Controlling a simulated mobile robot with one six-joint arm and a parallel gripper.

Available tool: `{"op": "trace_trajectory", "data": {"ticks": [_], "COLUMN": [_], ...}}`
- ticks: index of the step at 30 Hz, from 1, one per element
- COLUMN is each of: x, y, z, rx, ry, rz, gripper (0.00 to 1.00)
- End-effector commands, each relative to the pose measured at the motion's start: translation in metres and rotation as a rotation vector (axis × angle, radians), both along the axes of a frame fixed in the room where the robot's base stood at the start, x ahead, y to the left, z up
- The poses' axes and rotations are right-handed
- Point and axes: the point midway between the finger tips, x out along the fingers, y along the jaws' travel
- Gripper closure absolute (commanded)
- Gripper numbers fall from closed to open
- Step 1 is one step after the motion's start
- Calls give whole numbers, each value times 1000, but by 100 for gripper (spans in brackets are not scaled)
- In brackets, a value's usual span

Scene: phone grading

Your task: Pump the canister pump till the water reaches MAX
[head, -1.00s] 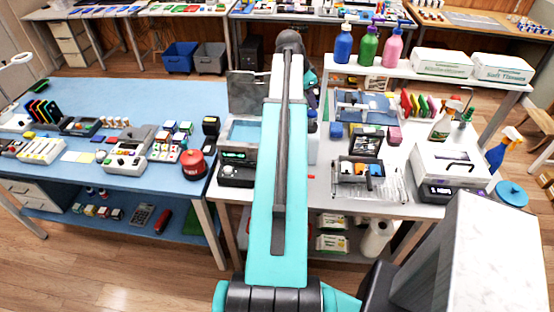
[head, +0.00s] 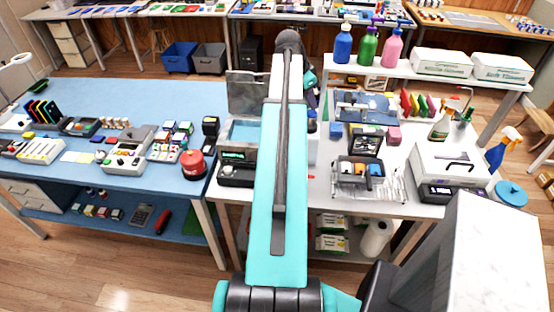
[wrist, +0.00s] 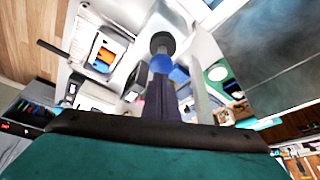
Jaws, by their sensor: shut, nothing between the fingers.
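A pale canister (head: 312,148) stands on the white table just right of my arm, with a small blue part (head: 311,113) at its top. My arm hides most of it, so no water level or MAX mark can be read. In the wrist view my dark gripper (wrist: 160,85) is shut and empty. A blue rounded part (wrist: 161,64) and a dark round knob (wrist: 162,42) show just beyond its tips. I cannot tell whether the gripper touches them. In the head view my gripper is mostly hidden behind the arm.
On the white table are a grey parts tray (head: 345,177), a white box (head: 455,163) and spray bottles (head: 440,127) to the right. A black device (head: 237,172) sits left of my arm. A blue bench (head: 95,95) with many items lies further left.

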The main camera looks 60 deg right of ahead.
Motion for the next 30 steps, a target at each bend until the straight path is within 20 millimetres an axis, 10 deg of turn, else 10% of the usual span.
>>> {"op": "trace_trajectory", "data": {"ticks": [30], "x": [1], "y": [0], "z": [-14], "rx": [0], "ry": [0], "rz": [1], "gripper": [100]}}
